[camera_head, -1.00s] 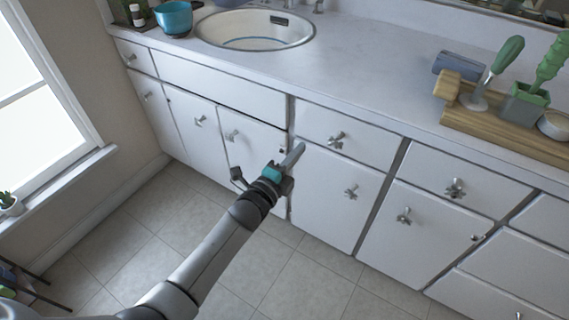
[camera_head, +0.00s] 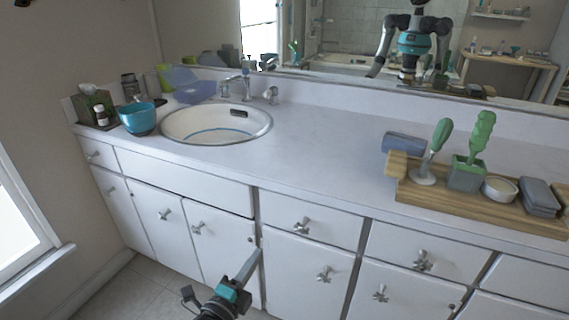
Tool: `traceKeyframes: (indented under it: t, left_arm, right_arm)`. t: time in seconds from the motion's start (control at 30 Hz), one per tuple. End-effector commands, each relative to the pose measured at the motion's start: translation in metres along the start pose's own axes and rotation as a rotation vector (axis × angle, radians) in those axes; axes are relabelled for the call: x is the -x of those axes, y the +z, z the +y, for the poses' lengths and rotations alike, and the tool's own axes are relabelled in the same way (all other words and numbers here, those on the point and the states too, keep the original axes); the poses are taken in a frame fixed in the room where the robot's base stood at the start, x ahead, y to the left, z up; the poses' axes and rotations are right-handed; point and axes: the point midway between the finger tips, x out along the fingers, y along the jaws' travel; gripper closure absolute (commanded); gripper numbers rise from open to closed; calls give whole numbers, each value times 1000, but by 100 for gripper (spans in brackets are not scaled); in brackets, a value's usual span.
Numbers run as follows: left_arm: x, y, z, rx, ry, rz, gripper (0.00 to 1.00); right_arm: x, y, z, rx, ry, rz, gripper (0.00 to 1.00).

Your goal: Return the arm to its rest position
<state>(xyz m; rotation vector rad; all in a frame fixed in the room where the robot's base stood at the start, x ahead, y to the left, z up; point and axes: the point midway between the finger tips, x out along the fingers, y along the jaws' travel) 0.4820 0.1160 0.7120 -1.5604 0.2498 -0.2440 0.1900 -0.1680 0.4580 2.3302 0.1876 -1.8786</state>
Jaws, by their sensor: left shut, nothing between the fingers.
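My left gripper (camera_head: 246,268) is low in the head view, in front of the white cabinet doors below the counter. Its fingers are shut and hold nothing. Only the gripper and the end of its wrist show at the bottom edge; the rest of the left arm is out of view. My right gripper does not show directly.
The white counter (camera_head: 310,160) runs across the view above drawers with metal knobs. A sink (camera_head: 215,137) and a teal bowl (camera_head: 138,118) are at the left. A wooden tray (camera_head: 430,196) with several items is at the right. The mirror (camera_head: 340,45) reflects me.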

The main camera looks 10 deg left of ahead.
Motion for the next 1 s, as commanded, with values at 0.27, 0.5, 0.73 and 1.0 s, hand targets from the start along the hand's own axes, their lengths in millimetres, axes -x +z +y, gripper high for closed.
traceKeyframes:
  t: [0.27, 0.5, 0.73, 1.0]
  left_arm:
    - [43, 14, 81, 377, 278, -191, 100]
    - [148, 6, 188, 913, 645, -589, 100]
    - [256, -26, 244, 1260, 888, -1000, 100]
    - [309, -44, 239, 1351, 975, -1177, 100]
  right_arm:
    - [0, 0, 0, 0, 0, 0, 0]
    - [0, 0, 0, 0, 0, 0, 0]
    - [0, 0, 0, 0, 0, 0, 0]
    - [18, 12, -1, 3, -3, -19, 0]
